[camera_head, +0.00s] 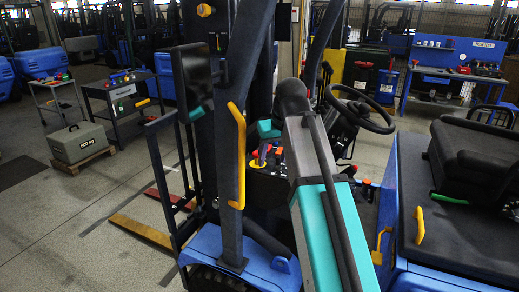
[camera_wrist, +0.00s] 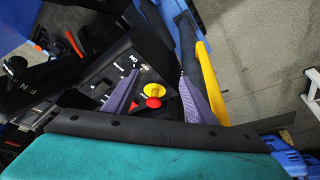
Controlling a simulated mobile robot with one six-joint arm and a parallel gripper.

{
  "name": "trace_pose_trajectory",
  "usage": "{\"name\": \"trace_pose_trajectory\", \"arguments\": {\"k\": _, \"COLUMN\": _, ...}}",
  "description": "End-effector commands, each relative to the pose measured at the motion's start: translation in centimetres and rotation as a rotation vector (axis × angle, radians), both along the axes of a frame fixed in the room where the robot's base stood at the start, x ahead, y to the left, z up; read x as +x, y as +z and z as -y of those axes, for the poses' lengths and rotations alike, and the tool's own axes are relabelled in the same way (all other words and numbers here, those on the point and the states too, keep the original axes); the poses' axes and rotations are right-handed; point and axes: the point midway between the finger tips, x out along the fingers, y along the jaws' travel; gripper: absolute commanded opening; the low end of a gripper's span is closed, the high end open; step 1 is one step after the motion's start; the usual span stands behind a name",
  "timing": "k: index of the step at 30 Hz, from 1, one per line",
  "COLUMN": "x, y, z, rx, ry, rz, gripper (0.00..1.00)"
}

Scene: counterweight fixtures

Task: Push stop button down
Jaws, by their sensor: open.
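The stop button is a red cap (camera_wrist: 153,102) beside a yellow round part (camera_wrist: 153,90) on a dark control panel (camera_wrist: 125,66). In the wrist view it lies between the two grey-purple fingers of my gripper (camera_wrist: 159,74). The fingers are apart with nothing held between them. I cannot tell how far the fingertips are from the button. In the head view the yellow and red button (camera_head: 260,161) shows on the forklift's panel, just left of my teal and grey arm. My gripper is not clearly visible there.
A steering wheel (camera_head: 358,108) stands right of the panel. A blue-black post with a yellow handle (camera_head: 238,150) rises on the left. The black seat (camera_head: 470,150) is at the right. Red and white levers or switches (camera_head: 278,152) sit close to the button.

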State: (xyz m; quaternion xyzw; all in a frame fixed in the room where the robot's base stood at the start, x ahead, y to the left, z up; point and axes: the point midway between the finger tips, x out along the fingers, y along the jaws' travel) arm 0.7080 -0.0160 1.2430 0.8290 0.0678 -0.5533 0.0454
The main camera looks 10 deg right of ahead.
Motion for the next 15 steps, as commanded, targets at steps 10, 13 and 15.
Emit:
{"name": "trace_pose_trajectory", "arguments": {"k": 10, "x": 0.5, "y": 0.0, "z": 0.0, "rx": 0.000, "ry": -0.001, "rz": -0.002, "gripper": 0.51}}
{"name": "trace_pose_trajectory", "arguments": {"k": 13, "x": 1.2, "y": 0.1, "z": -0.1, "rx": 0.000, "ry": -0.002, "rz": -0.002, "gripper": 0.51}}
{"name": "trace_pose_trajectory", "arguments": {"k": 15, "x": 1.8, "y": 0.1, "z": -0.2, "rx": 0.000, "ry": -0.002, "rz": -0.002, "gripper": 0.51}}
